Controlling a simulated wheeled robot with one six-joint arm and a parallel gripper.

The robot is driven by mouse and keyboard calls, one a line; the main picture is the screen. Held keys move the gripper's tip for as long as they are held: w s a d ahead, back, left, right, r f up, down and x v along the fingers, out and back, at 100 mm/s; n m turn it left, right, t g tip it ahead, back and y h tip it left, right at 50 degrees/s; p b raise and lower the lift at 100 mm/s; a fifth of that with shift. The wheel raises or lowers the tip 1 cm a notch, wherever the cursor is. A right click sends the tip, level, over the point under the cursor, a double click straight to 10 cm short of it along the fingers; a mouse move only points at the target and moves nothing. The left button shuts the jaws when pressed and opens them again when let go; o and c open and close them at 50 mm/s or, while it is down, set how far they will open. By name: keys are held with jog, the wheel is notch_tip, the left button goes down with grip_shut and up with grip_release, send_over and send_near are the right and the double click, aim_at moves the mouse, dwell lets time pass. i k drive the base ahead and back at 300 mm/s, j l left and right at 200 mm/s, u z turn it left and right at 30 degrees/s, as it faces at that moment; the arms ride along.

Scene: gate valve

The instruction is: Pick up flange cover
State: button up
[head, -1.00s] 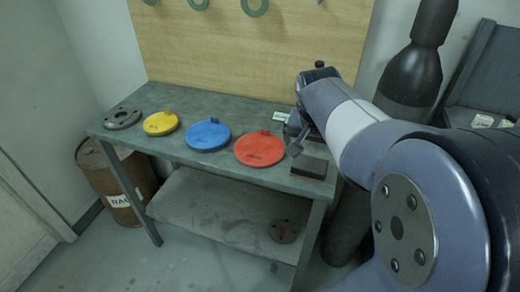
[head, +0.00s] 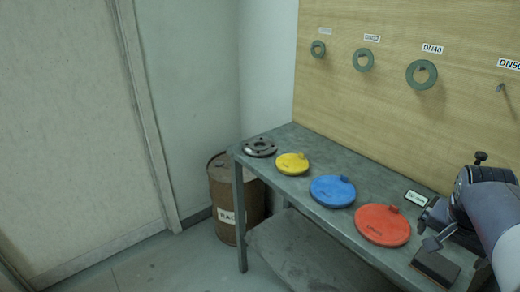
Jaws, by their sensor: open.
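Three round flange covers lie flat in a row on the grey metal table (head: 290,190): a yellow cover (head: 292,164), a blue cover (head: 332,191) and a red cover (head: 382,225). Each has a small raised tab at its rim. The frames do not show which cover the task means. My gripper (head: 430,230) is at the right, just right of the red cover and apart from it as far as I can see. It is open with nothing visible between its fingers. My arm hides part of the table's right end.
A dark metal flange (head: 260,148) lies at the table's far left end. A dark block (head: 436,265) and a small label card (head: 416,198) are near my gripper. A wooden board (head: 390,110) with green gasket rings stands behind. A rusty barrel (head: 228,195) stands left of the table.

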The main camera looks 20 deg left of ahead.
aim_at(382, 226)
jog(key=i+j+z, duration=0.4)
jog(key=i+j, duration=0.2)
jog(key=j, duration=0.15)
jog(key=i+j+z, duration=0.2)
jog(key=j, duration=0.25)
jog(key=i, duration=0.05)
